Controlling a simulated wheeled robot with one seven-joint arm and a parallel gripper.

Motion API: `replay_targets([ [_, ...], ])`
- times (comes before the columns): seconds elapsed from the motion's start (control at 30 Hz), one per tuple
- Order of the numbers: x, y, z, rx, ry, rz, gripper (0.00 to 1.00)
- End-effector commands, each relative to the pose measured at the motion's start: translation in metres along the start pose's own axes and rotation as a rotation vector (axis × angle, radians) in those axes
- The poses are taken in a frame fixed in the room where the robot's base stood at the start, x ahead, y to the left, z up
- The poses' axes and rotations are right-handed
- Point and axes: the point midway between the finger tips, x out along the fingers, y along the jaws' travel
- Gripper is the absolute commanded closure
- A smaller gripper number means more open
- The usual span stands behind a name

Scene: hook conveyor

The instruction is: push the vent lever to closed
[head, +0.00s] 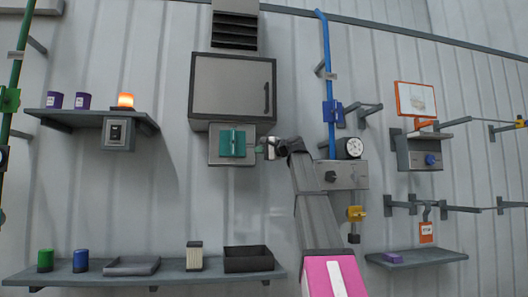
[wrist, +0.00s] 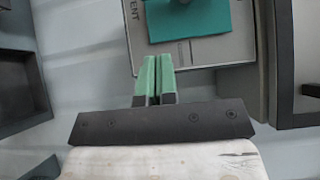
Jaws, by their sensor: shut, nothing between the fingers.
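The vent panel is a grey plate (head: 215,158) on the wall under a grey cabinet, with a teal part (head: 233,143) at its middle. In the wrist view the grey plate (wrist: 228,50) carries lettering, partly cut off, ending in "ENT", and the teal part (wrist: 205,18) is cut by the top edge. A small dark piece (wrist: 183,3) shows on the teal part; I cannot tell the lever's exact position. My gripper (head: 262,147) is just right of the panel. Its green fingers (wrist: 156,60) are shut and empty, overlapping the plate's edge in view; contact is unclear.
The grey cabinet (head: 232,87) with a dark handle hangs directly above the panel. A blue pipe (head: 327,70) and a gauge box (head: 342,175) stand to the right. A shelf (head: 75,118) with an orange lamp (head: 125,100) is at left. Wall below the panel is clear.

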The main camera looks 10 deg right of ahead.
Motion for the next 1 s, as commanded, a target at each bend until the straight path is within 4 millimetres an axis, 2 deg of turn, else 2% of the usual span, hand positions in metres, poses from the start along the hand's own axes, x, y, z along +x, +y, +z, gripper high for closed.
replay_targets([
  [0.03,0.012,-0.001,-0.001,0.000,-0.003,0.001,1.00],
  [0.27,0.054,-0.001,-0.001,0.001,-0.001,0.001,1.00],
  [0.4,0.066,0.001,0.016,0.000,-0.002,0.001,1.00],
  [0.63,0.077,0.001,0.027,-0.001,0.000,0.000,1.00],
  [1.0,0.078,0.001,0.028,0.000,0.001,0.000,1.00],
])
